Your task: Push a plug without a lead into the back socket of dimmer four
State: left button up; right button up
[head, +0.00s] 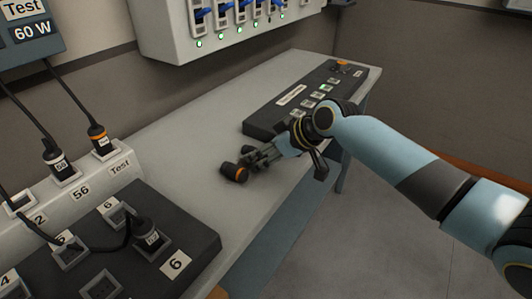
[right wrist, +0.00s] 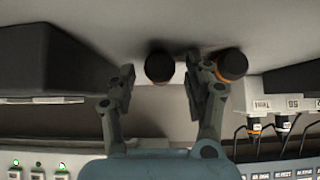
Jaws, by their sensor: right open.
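Two short dark plugs with no lead visible sit on the grey bench. My right gripper (head: 258,157) is open and low over the bench at these plugs. In the right wrist view the black plug lies between the fingertips, apart from both, and the orange-ringed plug (right wrist: 232,65) is outside the right-hand finger. A dark dimmer box (head: 190,235) with grey sockets stands at lower left; I cannot make out which socket is dimmer four's back one.
A leaded plug (head: 146,232) sits in the dark box by label 6. A long dark desk (head: 300,105) lies behind my gripper.

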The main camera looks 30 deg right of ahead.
jog(key=c, duration=1.1)
jog(key=shift+o, duration=0.2)
notch_tip(320, 180, up, 5)
jog(key=p, duration=0.5)
jog(key=shift+r, duration=0.1)
